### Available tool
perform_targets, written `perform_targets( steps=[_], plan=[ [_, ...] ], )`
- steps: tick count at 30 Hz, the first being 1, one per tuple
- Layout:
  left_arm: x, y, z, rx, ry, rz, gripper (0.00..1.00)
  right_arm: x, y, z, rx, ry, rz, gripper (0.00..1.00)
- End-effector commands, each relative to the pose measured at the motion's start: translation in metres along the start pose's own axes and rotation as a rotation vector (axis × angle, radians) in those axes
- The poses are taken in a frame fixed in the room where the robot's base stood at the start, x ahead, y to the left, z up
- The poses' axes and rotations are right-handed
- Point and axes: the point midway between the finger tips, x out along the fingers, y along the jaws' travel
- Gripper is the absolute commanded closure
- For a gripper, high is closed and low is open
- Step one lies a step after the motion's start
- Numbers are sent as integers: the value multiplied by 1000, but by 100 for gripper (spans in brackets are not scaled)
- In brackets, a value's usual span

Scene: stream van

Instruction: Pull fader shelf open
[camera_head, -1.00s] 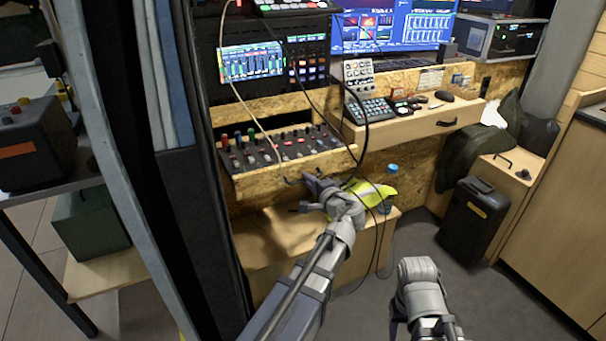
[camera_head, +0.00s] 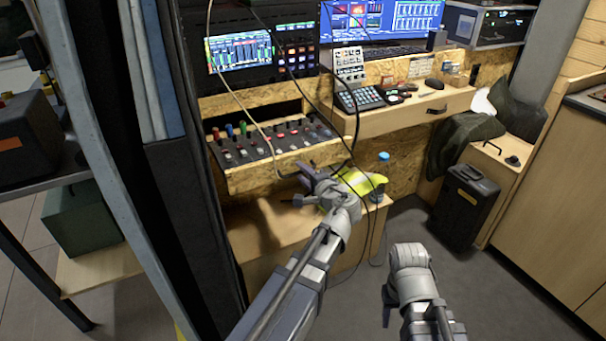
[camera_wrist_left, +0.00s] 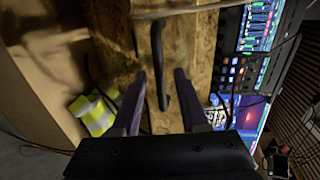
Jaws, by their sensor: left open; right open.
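The fader shelf (camera_head: 240,182) is a chipboard-fronted drawer under the left screen, with a mixer panel of knobs and faders (camera_head: 262,146) on it. Its dark bar handle (camera_wrist_left: 157,60) shows in the left wrist view, standing off the chipboard front. My left gripper (camera_head: 297,185) is in front of the shelf's front at its right half. In the left wrist view the two purple fingers (camera_wrist_left: 162,92) are apart, and the handle's bar lies between them in the picture. I cannot tell whether either finger touches it. The right arm shows at lower right, its fingers out of sight.
A hi-vis yellow cloth (camera_head: 355,184) and a blue-capped bottle (camera_head: 383,160) are by the left arm, on a wooden bench (camera_head: 262,240) below. Loose cables hang past the shelf. A black case (camera_head: 466,208) stands at right. The floor between is clear.

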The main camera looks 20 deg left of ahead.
Motion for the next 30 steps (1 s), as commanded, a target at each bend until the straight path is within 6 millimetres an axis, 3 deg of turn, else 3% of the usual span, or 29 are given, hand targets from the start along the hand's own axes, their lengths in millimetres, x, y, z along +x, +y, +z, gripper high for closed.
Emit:
perform_targets(
  steps=[7,21,30],
  plan=[
    [-6,-1,0,1,2,0,57,-2,0,0,0,0,0,50],
    [-72,-1,0,1,1,0,57,-16,1,1,0,0,-1,50],
    [-78,0,0,0,0,0,57,-16,1,1,0,0,-1,50]
  ],
)
